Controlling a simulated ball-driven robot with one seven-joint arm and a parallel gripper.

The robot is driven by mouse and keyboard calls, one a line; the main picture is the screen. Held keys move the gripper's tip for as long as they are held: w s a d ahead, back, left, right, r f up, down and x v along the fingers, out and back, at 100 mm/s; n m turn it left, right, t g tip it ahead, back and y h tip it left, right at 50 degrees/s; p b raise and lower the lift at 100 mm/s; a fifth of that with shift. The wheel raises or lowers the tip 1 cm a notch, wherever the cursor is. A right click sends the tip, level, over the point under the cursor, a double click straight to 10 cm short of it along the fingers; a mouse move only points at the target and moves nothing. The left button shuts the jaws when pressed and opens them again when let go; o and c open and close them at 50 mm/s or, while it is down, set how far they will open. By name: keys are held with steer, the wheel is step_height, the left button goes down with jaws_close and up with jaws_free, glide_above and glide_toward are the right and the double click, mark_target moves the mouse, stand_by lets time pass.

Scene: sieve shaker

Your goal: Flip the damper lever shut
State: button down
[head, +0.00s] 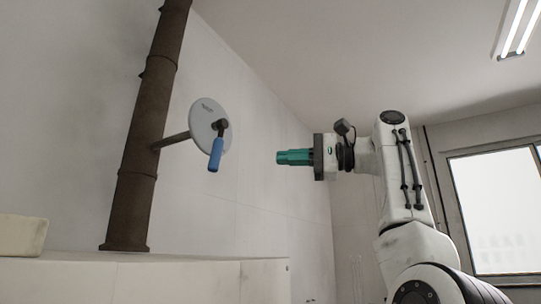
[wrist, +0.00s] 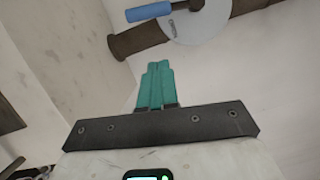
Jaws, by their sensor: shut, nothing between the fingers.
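The damper lever has a blue handle (head: 215,155) that hangs down, slightly tilted, from a dark hub in front of a round pale disc (head: 203,120). The disc sits on a rod from a brown vertical pipe (head: 137,165). My gripper (head: 279,157), with teal fingers, is to the right of the handle at about its height, with a gap between them. The fingers are closed together and empty. In the wrist view, the gripper (wrist: 157,68) points up toward the disc (wrist: 200,22), and the blue handle (wrist: 148,11) lies near the top edge, apart from the fingertips.
A white cabinet-like top (head: 200,258) lies below the pipe, with a pale block (head: 22,235) at its left end. A bright window (head: 495,205) is at the right. The space between my fingers and the handle looks clear.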

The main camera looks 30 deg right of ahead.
mark_target(219, 143)
steer(key=s+a+p+x, duration=0.1)
steer(key=s+p+x, duration=0.1)
steer(key=x, duration=0.9)
steer(key=shift+a+r+p, duration=0.3)
steer(key=shift+a, duration=0.2)
steer(key=shift+w+a, duration=0.1)
